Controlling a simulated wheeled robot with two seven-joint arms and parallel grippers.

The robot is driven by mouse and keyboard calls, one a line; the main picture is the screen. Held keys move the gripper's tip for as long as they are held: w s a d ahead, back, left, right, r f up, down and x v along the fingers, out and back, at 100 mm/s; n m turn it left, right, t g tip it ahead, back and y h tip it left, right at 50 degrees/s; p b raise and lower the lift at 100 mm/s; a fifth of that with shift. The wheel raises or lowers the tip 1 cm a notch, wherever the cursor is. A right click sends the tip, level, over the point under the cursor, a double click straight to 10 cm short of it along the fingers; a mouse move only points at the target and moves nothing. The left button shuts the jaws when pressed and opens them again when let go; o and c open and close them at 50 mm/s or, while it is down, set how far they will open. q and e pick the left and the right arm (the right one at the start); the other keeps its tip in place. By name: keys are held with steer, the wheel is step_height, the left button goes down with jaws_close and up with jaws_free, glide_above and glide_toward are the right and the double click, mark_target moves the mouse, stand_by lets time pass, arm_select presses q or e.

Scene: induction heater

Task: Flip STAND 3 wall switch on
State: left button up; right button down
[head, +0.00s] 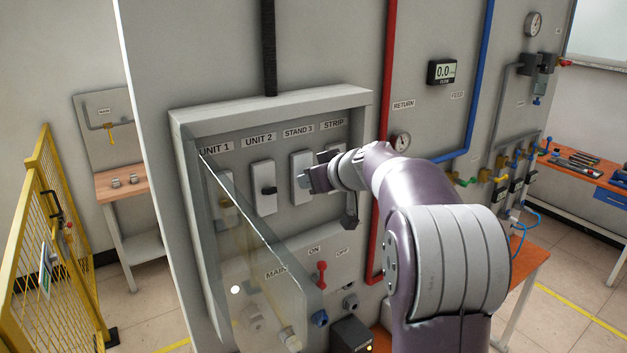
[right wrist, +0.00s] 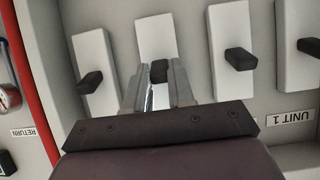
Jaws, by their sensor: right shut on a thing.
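The STAND 3 switch (head: 297,163) is a white plate with a dark lever on the grey wall panel, under its STAND 3 label (head: 298,131). In the right wrist view, which is upside down, its plate (right wrist: 157,32) stands straight ahead. My right gripper (head: 309,181) is at this plate. Its two fingers (right wrist: 158,88) are on either side of the dark lever (right wrist: 158,70) and shut on it. The fingers hide part of the plate, so I cannot tell whether the switch is on or off. My left gripper is not in view.
The UNIT 2 switch (head: 264,188) is left of STAND 3. The STRIP switch (right wrist: 93,70) is on its other side, partly behind my gripper in the head view. A clear open cover (head: 250,250) juts out at the panel's left. A red MAIN lever (head: 321,275) sits below.

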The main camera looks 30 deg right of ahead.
steer(key=shift+r, duration=0.25)
steer(key=c, duration=1)
jaws_free()
steer(key=shift+f, duration=0.1)
steer(key=shift+o, duration=0.2)
steer(key=shift+s, duration=0.1)
steer(key=b+v, duration=0.2)
steer(key=v, duration=1)
steer(key=shift+s, duration=0.25)
steer(key=shift+d, duration=0.15)
steer(key=shift+s, duration=0.1)
